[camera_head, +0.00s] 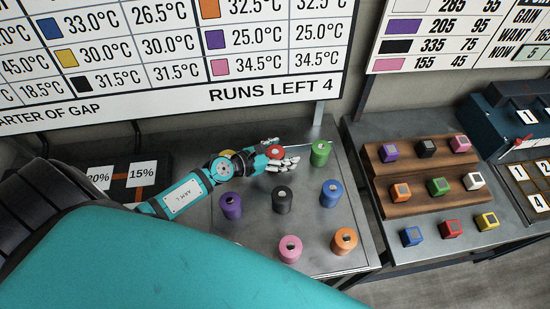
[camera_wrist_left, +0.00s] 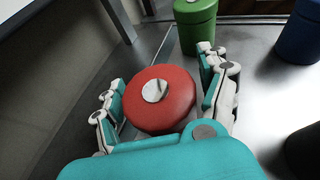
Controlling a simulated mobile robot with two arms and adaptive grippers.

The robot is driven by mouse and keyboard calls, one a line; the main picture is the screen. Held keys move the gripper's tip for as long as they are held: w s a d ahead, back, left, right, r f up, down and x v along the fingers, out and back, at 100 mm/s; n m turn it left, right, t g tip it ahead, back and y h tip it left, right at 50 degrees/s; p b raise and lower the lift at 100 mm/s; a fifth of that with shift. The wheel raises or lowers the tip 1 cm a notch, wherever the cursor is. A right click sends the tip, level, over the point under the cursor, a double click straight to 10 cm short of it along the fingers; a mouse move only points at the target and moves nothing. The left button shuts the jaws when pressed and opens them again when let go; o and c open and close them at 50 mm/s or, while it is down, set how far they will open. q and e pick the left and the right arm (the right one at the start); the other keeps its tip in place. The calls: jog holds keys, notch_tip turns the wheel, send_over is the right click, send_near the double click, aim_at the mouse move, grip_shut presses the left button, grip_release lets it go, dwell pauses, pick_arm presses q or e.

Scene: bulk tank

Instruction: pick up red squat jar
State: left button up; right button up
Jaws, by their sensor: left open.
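The red squat jar (camera_head: 275,152) stands near the back of the metal table, partly hidden by my left gripper (camera_head: 282,159). In the left wrist view the red jar (camera_wrist_left: 160,100), with a pale disc on its top, sits between the two open fingers of my left gripper (camera_wrist_left: 167,95). A finger is close on each side of it; I cannot tell whether either touches. My right gripper is in neither view.
A green jar (camera_head: 320,153) stands just right of the red one. Purple (camera_head: 231,206), black (camera_head: 282,200), blue (camera_head: 331,193), pink (camera_head: 290,249) and orange (camera_head: 344,241) jars stand nearer. A wooden rack (camera_head: 411,203) of coloured cubes is on the right table.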

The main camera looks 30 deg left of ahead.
pick_arm(q)
jog(key=shift+w+d+f, duration=0.2)
jog(key=shift+w+d, duration=0.1)
jog(key=shift+w, duration=0.2)
jog(key=shift+s, duration=0.1)
jog(key=shift+c, duration=0.9)
grip_shut()
jog(key=shift+r, duration=0.1)
